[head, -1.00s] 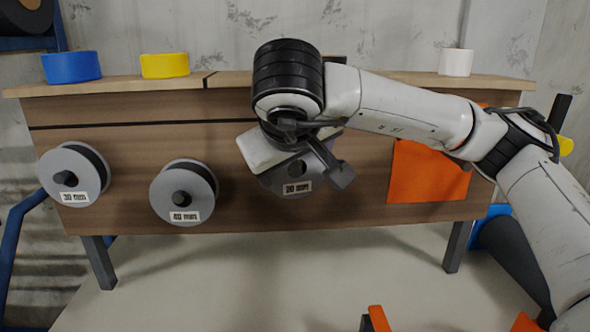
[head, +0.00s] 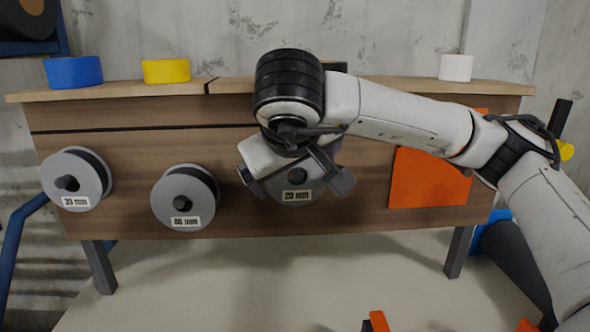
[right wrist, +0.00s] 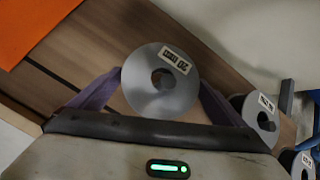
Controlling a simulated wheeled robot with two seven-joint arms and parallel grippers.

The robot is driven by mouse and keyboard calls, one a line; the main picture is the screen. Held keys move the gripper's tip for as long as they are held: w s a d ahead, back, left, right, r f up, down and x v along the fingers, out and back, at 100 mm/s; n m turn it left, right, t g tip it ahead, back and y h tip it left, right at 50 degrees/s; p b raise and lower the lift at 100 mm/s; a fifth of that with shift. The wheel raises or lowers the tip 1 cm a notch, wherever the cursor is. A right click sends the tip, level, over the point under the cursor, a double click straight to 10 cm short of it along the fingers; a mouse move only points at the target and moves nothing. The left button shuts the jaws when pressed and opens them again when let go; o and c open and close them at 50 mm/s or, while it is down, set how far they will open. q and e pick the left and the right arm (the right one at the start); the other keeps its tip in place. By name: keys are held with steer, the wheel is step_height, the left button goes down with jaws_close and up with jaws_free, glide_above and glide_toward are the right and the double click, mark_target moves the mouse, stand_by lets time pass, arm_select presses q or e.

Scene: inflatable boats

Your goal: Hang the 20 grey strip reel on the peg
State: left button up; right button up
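The 20 mm grey strip reel (head: 297,195) is a grey disc with a white label and a centre hole, in front of the brown board. It also shows in the right wrist view (right wrist: 150,103), with a finger against its rim on each side. My right gripper (head: 296,180) is shut on this reel; its arm covers the reel's top in the head view. Wood and something dark show through the hole. I cannot tell whether a peg (right wrist: 168,77) is inside it. My left gripper is not in view.
The 30 mm reel (head: 87,165) and the 40 mm reel (head: 202,192) hang on pegs to the left. An orange sheet (head: 425,180) is on the board at right. Blue (head: 74,72), yellow (head: 166,71) and white (head: 456,67) rolls stand on the top ledge (head: 225,86).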

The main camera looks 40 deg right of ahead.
steer(key=p+v, duration=0.1)
steer(key=v, duration=0.9)
steer(key=shift+a, duration=0.15)
steer(key=shift+s, duration=0.1)
